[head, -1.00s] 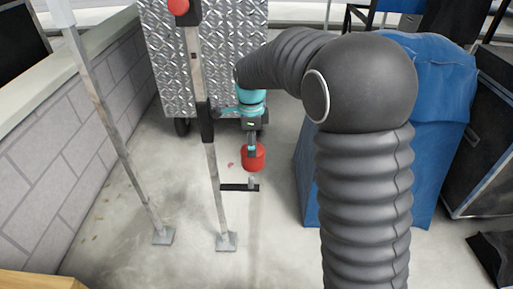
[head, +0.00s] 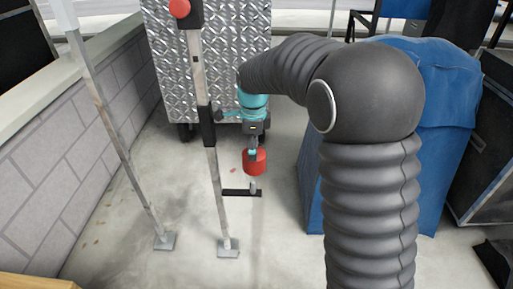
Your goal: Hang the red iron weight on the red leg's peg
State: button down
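The red iron weight (head: 255,163) is a short red cylinder, held in the air below my gripper (head: 253,152). My gripper points down, with its small fingertips at the weight's top; it looks shut on the weight, though the fingers are tiny here. The red leg (head: 213,160) is a pale upright post with a red knob on top and a black sleeve. Its black side arm (head: 238,192) reaches right near the bottom. A short grey upright peg (head: 253,186) stands at that arm's end, directly under the weight in the picture. Whether the peg's tip enters the weight is hidden.
Another pale post (head: 115,135) stands to the left by a grey block wall (head: 70,160). A diamond-plate metal box (head: 165,60) stands behind the red leg. A blue-covered object (head: 440,110) is at the right. The floor around the red leg's foot is clear.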

aim_at(252, 183)
jog(key=shift+s+a+f+b, duration=0.1)
jog(key=shift+s+f+b, duration=0.05)
jog(key=shift+f+b, duration=4.15)
jog(key=shift+f+p, duration=0.8)
jog(key=shift+f, duration=0.15)
jog(key=shift+a+f, duration=0.1)
jog(key=shift+f, duration=0.25)
jog(key=shift+a+f, duration=0.2)
grip_release()
jog(key=shift+r, duration=0.1)
